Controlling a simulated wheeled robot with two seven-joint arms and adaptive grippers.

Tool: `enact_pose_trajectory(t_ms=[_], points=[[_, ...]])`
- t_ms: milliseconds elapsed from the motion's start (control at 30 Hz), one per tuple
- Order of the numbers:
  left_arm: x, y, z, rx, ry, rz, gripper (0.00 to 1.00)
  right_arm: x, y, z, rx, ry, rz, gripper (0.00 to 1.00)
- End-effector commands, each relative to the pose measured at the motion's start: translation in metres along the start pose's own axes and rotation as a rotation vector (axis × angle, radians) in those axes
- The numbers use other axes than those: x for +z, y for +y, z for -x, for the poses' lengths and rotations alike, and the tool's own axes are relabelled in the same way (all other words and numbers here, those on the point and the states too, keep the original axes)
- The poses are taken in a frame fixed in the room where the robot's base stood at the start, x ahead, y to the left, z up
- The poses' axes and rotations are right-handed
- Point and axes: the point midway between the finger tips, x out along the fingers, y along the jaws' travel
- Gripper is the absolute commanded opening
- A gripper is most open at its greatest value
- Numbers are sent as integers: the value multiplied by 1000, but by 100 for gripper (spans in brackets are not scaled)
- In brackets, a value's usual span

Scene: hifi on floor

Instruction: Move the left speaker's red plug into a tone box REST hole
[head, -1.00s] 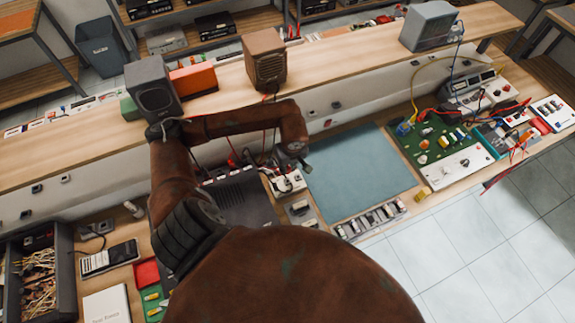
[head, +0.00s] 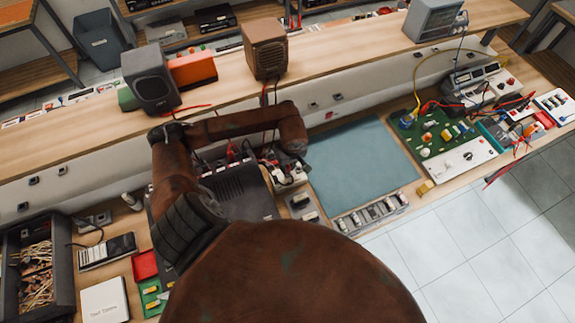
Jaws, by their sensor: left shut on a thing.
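The left speaker (head: 151,80) is a dark grey box standing on the raised wooden shelf. A red wire (head: 192,107) lies on the shelf beside it. My left gripper (head: 289,170) points down over a small pale box (head: 292,182), which seems to be the tone box, beside the black amplifier (head: 243,190). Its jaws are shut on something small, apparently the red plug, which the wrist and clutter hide. I cannot tell whether the plug touches a hole. The REST holes are too small to make out. My right gripper is out of view.
A brown speaker (head: 265,50) stands on the shelf behind my wrist. A blue-grey mat (head: 362,165) lies clear to the right, with a green circuit board (head: 440,138) beyond it. Wires hang behind the amplifier. A parts tray (head: 372,212) lies in front of the mat.

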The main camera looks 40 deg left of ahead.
Motion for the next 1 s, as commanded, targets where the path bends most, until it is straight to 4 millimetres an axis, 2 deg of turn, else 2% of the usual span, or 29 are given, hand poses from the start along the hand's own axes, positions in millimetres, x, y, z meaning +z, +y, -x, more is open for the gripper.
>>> enact_pose_trajectory(t_ms=[300, 1000], points=[[0, 0, 0, 0, 0, 0, 0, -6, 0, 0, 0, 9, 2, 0], [0, 0, 0, 0, 0, -1, 0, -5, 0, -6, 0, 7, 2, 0]])
